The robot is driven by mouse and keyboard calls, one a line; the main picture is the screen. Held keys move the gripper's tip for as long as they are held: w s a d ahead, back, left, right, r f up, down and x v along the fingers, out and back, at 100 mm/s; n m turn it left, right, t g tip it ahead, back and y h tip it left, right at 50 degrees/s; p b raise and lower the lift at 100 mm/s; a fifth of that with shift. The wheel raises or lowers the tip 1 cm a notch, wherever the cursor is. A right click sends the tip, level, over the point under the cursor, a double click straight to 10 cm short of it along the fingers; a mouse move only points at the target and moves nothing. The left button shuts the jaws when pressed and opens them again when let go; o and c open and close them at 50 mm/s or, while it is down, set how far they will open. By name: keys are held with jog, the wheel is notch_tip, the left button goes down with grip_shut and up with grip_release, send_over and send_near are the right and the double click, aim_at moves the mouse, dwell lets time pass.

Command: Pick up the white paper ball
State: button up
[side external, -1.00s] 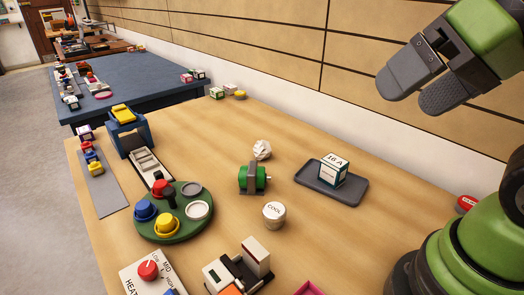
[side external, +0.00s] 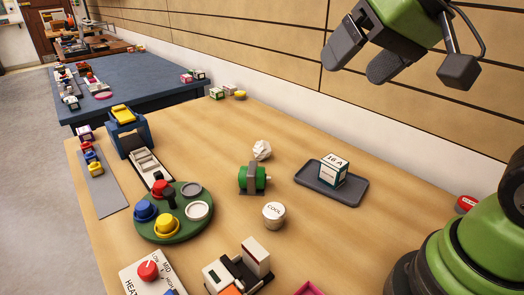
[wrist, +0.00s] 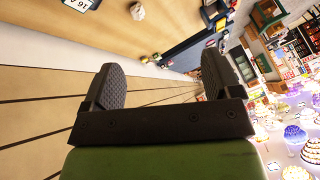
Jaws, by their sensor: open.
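The white paper ball (side external: 262,149) is a crumpled lump on the wooden table, behind the green motor-like part (side external: 252,178). It also shows at the top of the wrist view (wrist: 137,11), beyond the fingers. My gripper (side external: 362,58) is high above the table, to the right of the ball and well apart from it. In the wrist view its two dark fingers (wrist: 158,88) are spread wide with nothing between them.
A grey tray (side external: 352,194) holds a white "16 A" box (side external: 333,171). A round "COOL" piece (side external: 274,215) stands in front of the motor. A green turntable (side external: 150,227) carries coloured knobs. Bare table lies behind the ball, before the wall.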

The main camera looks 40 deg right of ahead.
aim_at(265, 145)
jog(key=w+d+f+h, duration=0.1)
jog(key=w+d+f, duration=0.1)
jog(key=w+f, duration=0.45)
jog(key=w+d+f, duration=0.2)
jog(key=w+f, duration=0.1)
jog(key=w, duration=0.7)
jog(key=shift+g+h, duration=0.3)
jog(key=shift+h, duration=0.2)
jog(key=d+x, duration=0.1)
jog(key=x, duration=0.5)
jog(key=d+x, duration=0.1)
jog(key=x, duration=0.5)
jog(key=s+d+x, duration=0.1)
jog(key=x, duration=0.5)
jog(key=shift+d+f, duration=0.1)
jog(key=shift+f, duration=0.2)
jog(key=shift+x, duration=3.15)
jog(key=shift+a, duration=0.2)
jog(key=c, duration=1)
